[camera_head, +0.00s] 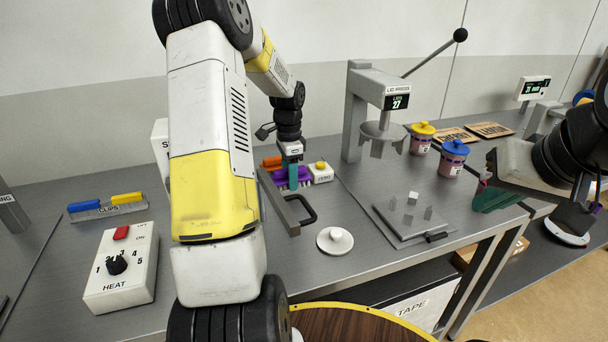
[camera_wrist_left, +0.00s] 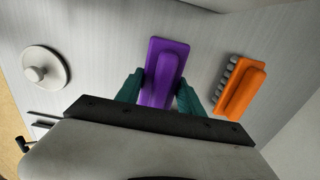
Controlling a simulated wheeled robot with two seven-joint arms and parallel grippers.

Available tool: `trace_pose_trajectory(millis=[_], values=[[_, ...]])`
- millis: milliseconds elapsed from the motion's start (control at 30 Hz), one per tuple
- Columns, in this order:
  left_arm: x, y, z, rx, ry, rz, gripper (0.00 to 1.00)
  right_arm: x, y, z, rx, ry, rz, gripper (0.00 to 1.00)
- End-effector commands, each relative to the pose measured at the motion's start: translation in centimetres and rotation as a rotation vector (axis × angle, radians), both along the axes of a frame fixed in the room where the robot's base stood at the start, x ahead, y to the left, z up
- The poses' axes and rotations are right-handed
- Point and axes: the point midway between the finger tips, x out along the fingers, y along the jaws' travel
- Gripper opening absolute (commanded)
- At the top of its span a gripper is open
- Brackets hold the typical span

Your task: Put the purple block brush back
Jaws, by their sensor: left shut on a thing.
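The purple block brush (camera_head: 303,175) is at the back of the bench in the head view. In the left wrist view the purple block brush (camera_wrist_left: 164,72) lies between the two teal fingers of my left gripper (camera_wrist_left: 158,92). My left gripper (camera_head: 292,178) points down and is shut on it. I cannot tell whether the brush touches the bench. My right gripper (camera_head: 492,199) is at the far right, with green fingers by the bench's front edge; its opening is not clear.
An orange block brush (camera_wrist_left: 241,91) lies beside the purple one; it also shows in the head view (camera_head: 271,162). A white box with a yellow button (camera_head: 320,174) stands close on the right. A dark handle (camera_head: 300,213) and a white knobbed disc (camera_head: 335,241) are in front.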

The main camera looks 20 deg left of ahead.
Motion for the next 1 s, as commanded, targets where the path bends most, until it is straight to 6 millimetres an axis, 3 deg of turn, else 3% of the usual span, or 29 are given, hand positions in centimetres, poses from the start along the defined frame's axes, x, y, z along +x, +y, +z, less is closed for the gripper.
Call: trace_pose_trajectory(millis=[267,500,867,900,1000], values=[[1.7,1.5,-0.2,0.0,0.0,0.0,0.07,0.0,0.0,0.0,0.0,0.0,0.0,0.0],[1.6,1.5,-3.6,0.0,0.002,0.0,0.07,0.0,0.0,0.0,0.0,0.0,0.0,0.0],[1.6,1.5,-4.0,0.0,0.0,0.0,0.07,0.0,0.0,0.0,0.0,0.0,0.0,0.0],[1.6,1.5,-4.0,0.001,-0.001,0.0,0.51,0.0,0.0,0.0,0.0,0.0,0.0,0.0],[1.6,1.5,-4.0,0.0,0.0,0.0,0.67,0.0,0.0,0.0,0.0,0.0,0.0,0.0]])
